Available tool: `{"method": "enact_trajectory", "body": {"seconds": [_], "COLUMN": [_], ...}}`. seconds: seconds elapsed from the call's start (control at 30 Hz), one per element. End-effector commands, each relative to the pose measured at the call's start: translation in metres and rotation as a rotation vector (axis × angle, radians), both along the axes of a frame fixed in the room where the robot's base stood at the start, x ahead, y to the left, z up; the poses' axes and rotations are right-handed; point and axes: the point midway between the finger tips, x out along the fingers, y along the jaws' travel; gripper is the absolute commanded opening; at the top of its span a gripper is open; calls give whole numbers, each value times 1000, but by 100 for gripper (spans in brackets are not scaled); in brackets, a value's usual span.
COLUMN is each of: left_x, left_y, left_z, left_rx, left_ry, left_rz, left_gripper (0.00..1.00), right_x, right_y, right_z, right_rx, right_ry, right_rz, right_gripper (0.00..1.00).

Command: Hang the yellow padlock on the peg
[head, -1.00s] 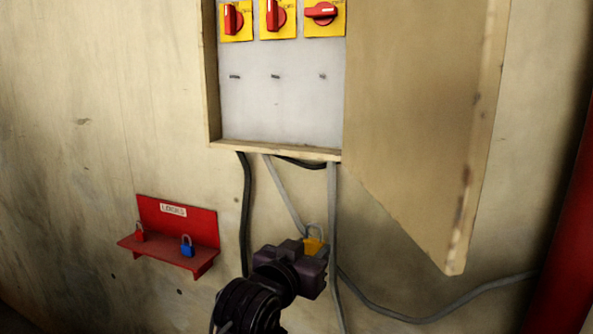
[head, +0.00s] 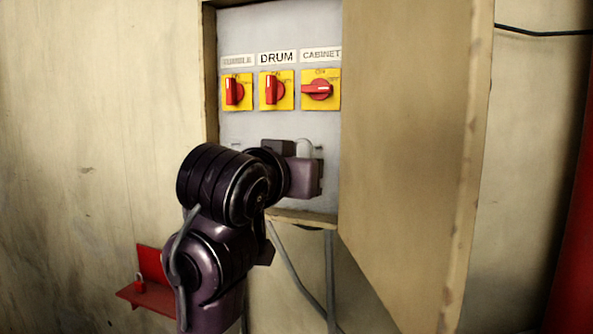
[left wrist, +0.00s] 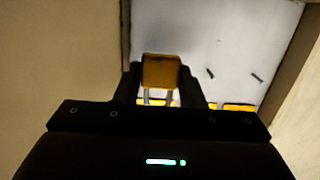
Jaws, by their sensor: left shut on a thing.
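The yellow padlock (left wrist: 160,71) is between the fingers of my left gripper (left wrist: 163,88) in the left wrist view, its shackle pointing down in that picture towards the switches. In the head view my left gripper (head: 306,178) is in front of the grey cabinet panel, below the CABINET switch. Only the pale shackle (head: 304,148) shows above it; the yellow body is hidden. A peg (head: 319,148) shows just right of the shackle, and another peg (head: 236,147) at the left. Two pegs also show in the wrist view (left wrist: 210,73). I cannot tell whether the shackle touches a peg.
Three red rotary switches on yellow plates (head: 271,90) sit above the gripper. The open cabinet door (head: 405,150) stands close on the right. A red shelf (head: 150,297) with a red padlock (head: 139,283) is at lower left. Cables (head: 300,278) hang below the cabinet.

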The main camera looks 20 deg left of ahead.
Motion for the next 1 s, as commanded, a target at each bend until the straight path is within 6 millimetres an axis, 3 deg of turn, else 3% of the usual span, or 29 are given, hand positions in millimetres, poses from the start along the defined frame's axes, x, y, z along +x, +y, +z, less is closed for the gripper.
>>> {"method": "enact_trajectory", "body": {"seconds": [0.3,1.0], "left_x": [19,61], "left_y": [-1,-2], "left_z": [-2,-5], "left_rx": [1,2], "left_ry": [-1,-2], "left_rz": [0,0], "left_gripper": [18,18], "right_x": [0,0], "right_y": [9,2], "right_z": [0,0], "right_rx": [11,2], "right_ry": [1,0], "right_rz": [0,0], "right_gripper": [35,35]}}
